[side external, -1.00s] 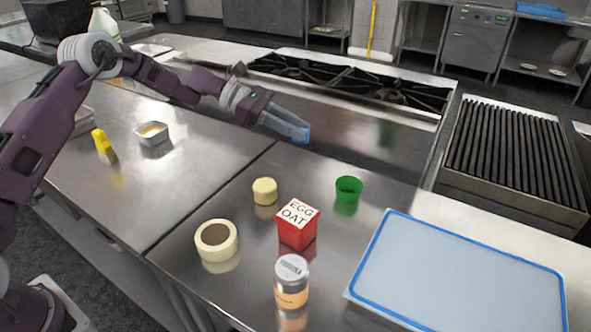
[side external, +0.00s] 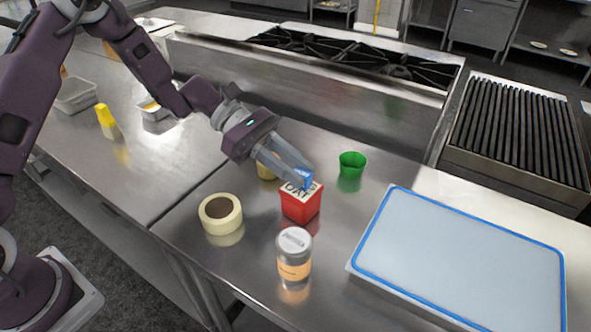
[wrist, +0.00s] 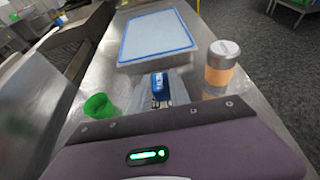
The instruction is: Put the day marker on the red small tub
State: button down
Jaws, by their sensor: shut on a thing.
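The day marker, a small blue piece (side external: 305,180), is between the fingertips of my gripper (side external: 300,177). It also shows blue in the wrist view (wrist: 159,81). My gripper is shut on it and points down and to the right. The red small tub (side external: 300,206) has a white top with black lettering and stands upright on the steel counter. The marker is over the back part of the tub's top; I cannot tell whether they touch. The gripper covers part of the lettering. The tub is hidden in the wrist view.
A green cup (side external: 352,164) stands close behind right of the tub. A tape roll (side external: 220,213) is left, and a lidded jar (side external: 294,256) is in front. A pale yellow piece (side external: 265,172) is partly behind my gripper.

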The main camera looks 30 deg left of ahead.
jog(key=shift+f, duration=0.25)
jog(key=shift+f, duration=0.1)
jog(key=c, duration=1.2)
grip_release()
